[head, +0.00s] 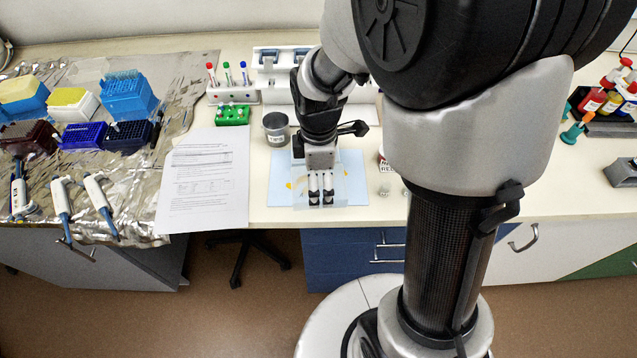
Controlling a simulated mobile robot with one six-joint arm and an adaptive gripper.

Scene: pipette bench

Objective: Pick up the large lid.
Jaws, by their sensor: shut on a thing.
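My gripper (321,201) points down over the light blue mat (353,160) near the bench's front edge. Its two fingers are shut on a clear, see-through flat piece that looks like the large lid (340,190). The lid shows only as a faint pale rectangle around the fingers, in front of the mat. Its exact edges and its height above the mat are hard to tell. Yellow marks show on the mat beside my gripper, partly hidden.
A grey metal pot (276,128) stands just left of my wrist. Printed sheets (205,178) lie further left, and a green rack (232,115) stands behind. A small labelled bottle (383,163) and small clear items (385,191) are close on the right, partly behind my arm.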

